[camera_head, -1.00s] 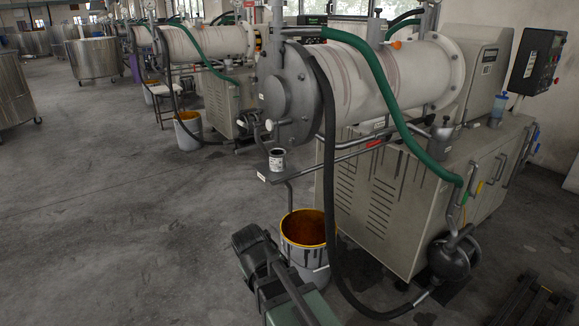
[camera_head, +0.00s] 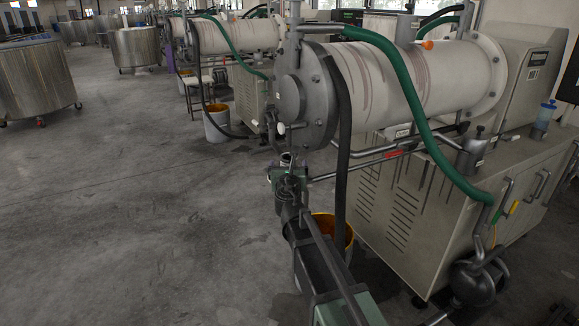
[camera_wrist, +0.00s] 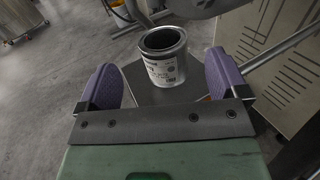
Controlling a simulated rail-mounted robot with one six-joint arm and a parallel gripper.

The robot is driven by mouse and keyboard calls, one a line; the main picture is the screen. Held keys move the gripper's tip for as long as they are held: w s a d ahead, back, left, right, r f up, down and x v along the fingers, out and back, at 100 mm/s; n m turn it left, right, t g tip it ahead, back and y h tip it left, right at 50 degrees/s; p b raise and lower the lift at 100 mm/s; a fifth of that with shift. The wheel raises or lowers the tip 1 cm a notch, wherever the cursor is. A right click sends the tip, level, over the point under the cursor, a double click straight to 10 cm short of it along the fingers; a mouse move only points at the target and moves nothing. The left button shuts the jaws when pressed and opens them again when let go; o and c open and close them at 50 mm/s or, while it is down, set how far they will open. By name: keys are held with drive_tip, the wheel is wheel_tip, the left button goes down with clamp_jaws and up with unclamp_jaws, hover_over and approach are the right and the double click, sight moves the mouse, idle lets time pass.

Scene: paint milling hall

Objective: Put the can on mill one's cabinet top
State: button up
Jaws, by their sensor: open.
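The can (camera_wrist: 165,62) is a small metal tin with a printed label, open at the top with a dark inside. In the wrist view it stands upright on a small dark shelf (camera_wrist: 143,92), between the purple-padded fingers of my gripper (camera_wrist: 162,78). The gripper is open, with gaps on both sides of the can. In the head view my gripper (camera_head: 287,178) is in front of the shelf below the mill's round end, and hides most of the can (camera_head: 286,158). The near mill's beige cabinet top (camera_head: 425,150) lies to the right; I cannot read which mill it is.
A green hose (camera_head: 410,100) and a black hose (camera_head: 344,130) hang near the mill drum (camera_head: 410,78). An orange-lined bucket (camera_head: 335,228) stands below.

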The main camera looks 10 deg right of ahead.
sight(289, 161)
drive_tip(key=w, duration=0.2)
drive_tip(key=w+d, duration=0.1)
drive_tip(key=w, duration=0.2)
drive_tip(key=shift+d, duration=0.15)
drive_tip(key=c, duration=1.1)
drive_tip(key=shift+r, duration=0.15)
drive_tip(key=shift+r+p, duration=0.2)
drive_tip(key=shift+p, duration=0.15)
drive_tip(key=s+a, duration=0.1)
drive_tip(key=s, duration=0.5)
drive_tip(key=s+a, duration=0.1)
drive_tip(key=s, duration=0.4)
drive_tip(key=s+a, duration=0.1)
drive_tip(key=s, duration=0.5)
drive_tip(key=shift+s+a, duration=0.25)
drive_tip(key=shift+s, duration=0.1)
